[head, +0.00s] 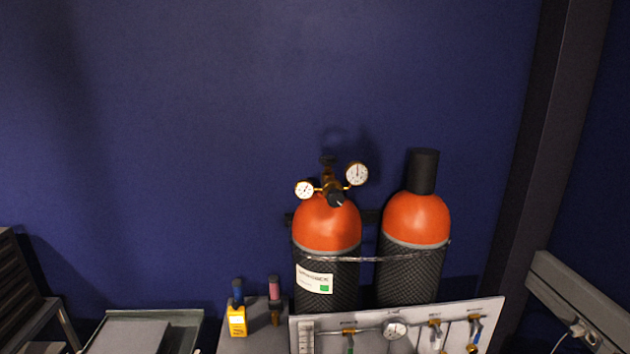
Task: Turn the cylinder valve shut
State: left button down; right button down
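Two gas cylinders with orange shoulders stand side by side against the blue wall in the head view. The left cylinder (327,228) carries a brass regulator (332,184) with two round gauges and a dark knob at its front. A small dark piece (327,161) tops the brass fitting; I cannot tell whether it is the valve's handwheel. The right cylinder (416,221) has a black cap (423,171) over its top. Neither of my grippers is in view. Whether the valve is open or shut cannot be told.
A chain (375,258) runs across both cylinders. A white panel (470,318) with a gauge and small valves stands in front of them. A yellow device (237,320) sits on a grey surface at left. A grey-green tray (185,325) lies further left.

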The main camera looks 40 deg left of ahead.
aim_at(328, 160)
jog(key=u, duration=1.05)
